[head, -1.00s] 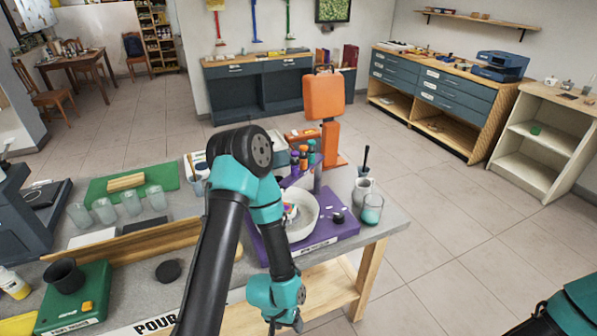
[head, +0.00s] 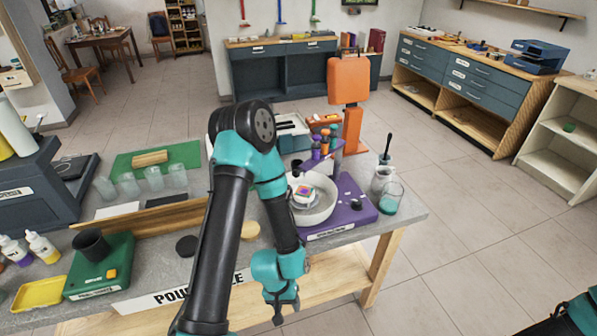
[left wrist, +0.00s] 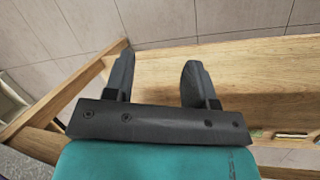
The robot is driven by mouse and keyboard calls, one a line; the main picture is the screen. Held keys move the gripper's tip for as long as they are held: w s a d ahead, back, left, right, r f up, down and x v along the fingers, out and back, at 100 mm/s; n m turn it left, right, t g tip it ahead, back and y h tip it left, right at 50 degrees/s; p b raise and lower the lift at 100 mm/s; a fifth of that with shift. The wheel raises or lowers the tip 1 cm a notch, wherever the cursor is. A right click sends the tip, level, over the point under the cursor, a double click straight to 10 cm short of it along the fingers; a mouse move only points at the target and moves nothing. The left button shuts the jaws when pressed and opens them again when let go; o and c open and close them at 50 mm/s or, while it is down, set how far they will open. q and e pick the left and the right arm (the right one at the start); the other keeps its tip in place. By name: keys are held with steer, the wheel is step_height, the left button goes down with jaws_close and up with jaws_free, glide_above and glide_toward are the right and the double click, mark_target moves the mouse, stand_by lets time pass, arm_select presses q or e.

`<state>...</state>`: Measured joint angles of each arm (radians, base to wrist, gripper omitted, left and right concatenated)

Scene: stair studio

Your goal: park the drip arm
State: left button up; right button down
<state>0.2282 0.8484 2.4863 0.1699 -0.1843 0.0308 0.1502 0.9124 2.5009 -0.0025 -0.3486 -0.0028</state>
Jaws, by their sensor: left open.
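The purple drip arm (head: 327,160) stands at the back of a purple base (head: 354,213), with several small colour-capped bottles (head: 317,148) along it. It reaches over or beside a white round basin (head: 318,213); the exact overlap is hard to tell. A small block with a multicoloured top (head: 304,194) sits in the basin. My left gripper (head: 282,308) hangs low in front of the table edge, below and apart from the drip arm. In the left wrist view its two dark fingers (left wrist: 158,80) are apart with nothing between them. My right gripper is out of view.
An orange stand (head: 349,80) rises behind the base. A glass of teal liquid (head: 391,198) and a cup holding a brush (head: 382,178) stand right of it. My left forearm crosses the table's middle. A wooden lower shelf (left wrist: 240,80) lies near the left gripper.

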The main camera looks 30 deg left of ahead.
mark_target(294, 175)
arm_select(q)
steer(key=s+a+r+n+t+h, duration=0.1)
steer(key=s+a+r+n+h, duration=0.15)
steer(key=r+n, duration=0.4)
steer(key=s+a+r+n+h, duration=0.1)
steer(key=s+r+n+h, duration=0.15)
steer(key=r+n, duration=0.4)
steer(key=w+a+r+n+t+y, duration=0.1)
steer(key=w+a+r+n+t, duration=0.4)
steer(key=r+n+t, duration=0.3)
steer(key=w+a+r+n+t+y, duration=0.1)
steer(key=w+a+r+n+t, duration=0.4)
steer(key=r, duration=0.5)
steer(key=a+n+t, duration=0.2)
steer(key=a+t, duration=0.1)
steer(key=shift+w+r+n, duration=0.3)
steer(key=shift+n, duration=0.1)
steer(key=shift+d, duration=0.1)
steer(key=x, duration=1.7)
steer(key=shift+w, duration=0.25)
steer(key=shift+c, duration=0.4)
